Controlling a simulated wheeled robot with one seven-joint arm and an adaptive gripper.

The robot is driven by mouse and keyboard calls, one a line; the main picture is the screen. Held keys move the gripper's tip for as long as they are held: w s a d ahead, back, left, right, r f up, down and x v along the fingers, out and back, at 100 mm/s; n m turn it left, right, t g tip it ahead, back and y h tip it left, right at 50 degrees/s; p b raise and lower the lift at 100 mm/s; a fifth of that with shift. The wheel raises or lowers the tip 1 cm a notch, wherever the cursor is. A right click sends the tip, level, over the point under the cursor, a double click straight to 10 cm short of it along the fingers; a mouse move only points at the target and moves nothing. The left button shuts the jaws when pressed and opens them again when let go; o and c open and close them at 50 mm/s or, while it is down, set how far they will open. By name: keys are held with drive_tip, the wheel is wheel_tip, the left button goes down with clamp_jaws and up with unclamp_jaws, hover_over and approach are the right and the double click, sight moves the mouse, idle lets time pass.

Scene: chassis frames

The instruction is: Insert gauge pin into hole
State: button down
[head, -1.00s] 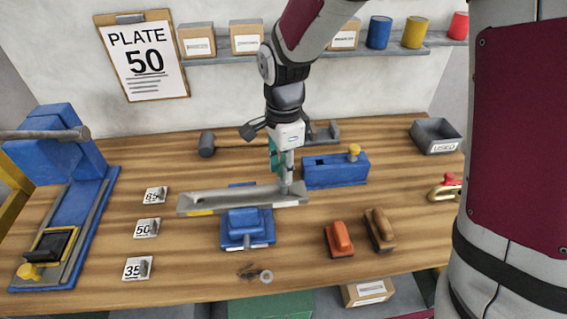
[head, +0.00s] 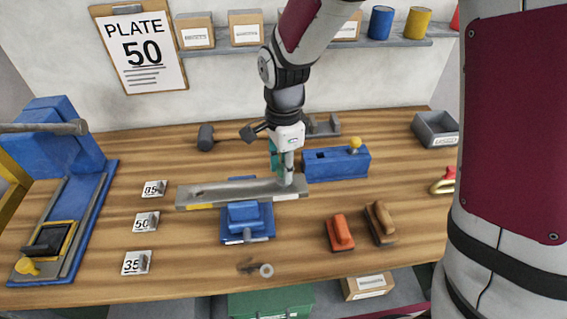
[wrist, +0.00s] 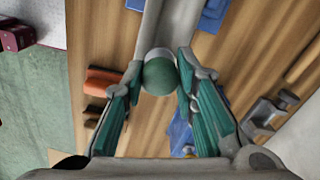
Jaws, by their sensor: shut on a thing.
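My gripper (head: 284,163) is shut on the gauge pin. In the wrist view, the pin's round green top (wrist: 159,75) shows between the two green-padded fingers. In the head view, a pale grey length of the pin (head: 288,168) stands upright at the right end of a long grey bar (head: 240,191). The pin's lower end meets the bar there; I cannot tell how deep it sits, and any hole under it is hidden. The bar's left end has a dark hole. A blue vise (head: 246,220) sits at the bar's near side. A clipboard (head: 140,50) reads "PLATE 50".
Number plates with small grey pieces, including one marked 50 (head: 145,222), lie left. A blue block with a yellow knob (head: 336,165) stands close right of my gripper. Orange (head: 340,232) and brown (head: 380,222) handled tools lie front right.

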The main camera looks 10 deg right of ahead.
drive_tip(key=shift+f, duration=0.6)
drive_tip(key=c, duration=1.2)
unclamp_jaws()
drive_tip(key=shift+r, duration=0.15)
wheel_tip(320, 180, up, 11)
drive_tip(key=shift+f, duration=0.15)
drive_tip(key=shift+r, duration=0.55)
